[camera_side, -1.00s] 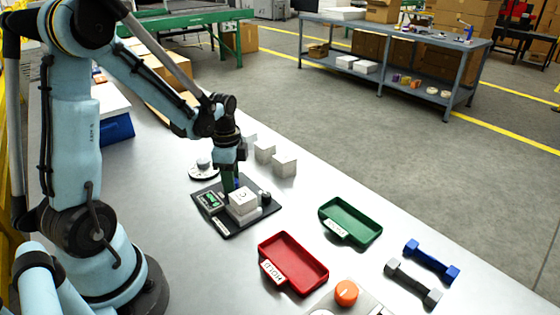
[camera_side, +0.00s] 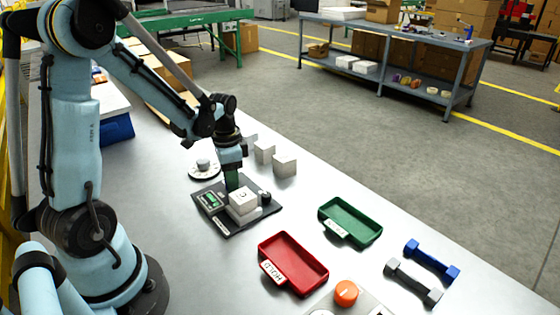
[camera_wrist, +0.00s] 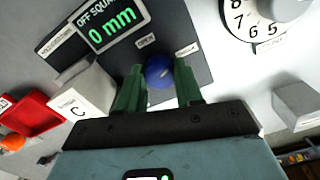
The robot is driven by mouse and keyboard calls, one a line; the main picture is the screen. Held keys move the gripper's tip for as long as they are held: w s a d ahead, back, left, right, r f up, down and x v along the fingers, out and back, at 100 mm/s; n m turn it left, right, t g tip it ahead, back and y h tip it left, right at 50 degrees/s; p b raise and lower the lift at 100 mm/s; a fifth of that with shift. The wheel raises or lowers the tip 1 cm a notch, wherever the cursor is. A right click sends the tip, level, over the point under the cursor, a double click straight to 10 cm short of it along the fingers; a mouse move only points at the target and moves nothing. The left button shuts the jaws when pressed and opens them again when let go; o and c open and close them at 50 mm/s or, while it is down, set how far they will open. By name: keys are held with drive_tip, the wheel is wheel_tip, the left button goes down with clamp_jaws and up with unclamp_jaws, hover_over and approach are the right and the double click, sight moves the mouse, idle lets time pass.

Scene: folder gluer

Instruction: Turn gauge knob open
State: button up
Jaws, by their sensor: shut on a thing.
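The blue gauge knob (camera_wrist: 159,72) sits between my two green fingers in the wrist view. My gripper (camera_wrist: 160,84) is shut on it, one finger on each side. A pale mark on the knob points up and right; a small label stands on either side above it. The gauge's screen (camera_wrist: 112,25) reads "OFF SQUARE 0 mm". In the side view, my gripper (camera_side: 232,181) points down at the back of the dark gauge plate (camera_side: 230,228), and the knob is hidden there. A white carton marked C (camera_side: 243,201) is on the plate.
A numbered dial (camera_side: 203,171) stands behind the gauge, and white boxes (camera_side: 284,165) stand to its right. A red tray (camera_side: 293,264), a green tray (camera_side: 350,222) and an orange knob (camera_side: 346,293) are nearer the front. Bare table lies between gauge and trays.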

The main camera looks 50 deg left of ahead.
drive_tip(key=n, duration=0.6)
drive_tip(key=shift+n, duration=0.3)
drive_tip(key=n, duration=0.6)
idle(0.4)
drive_tip(key=o, duration=1)
drive_tip(key=shift+o, duration=0.2)
wheel_tip(320, 180, up, 12)
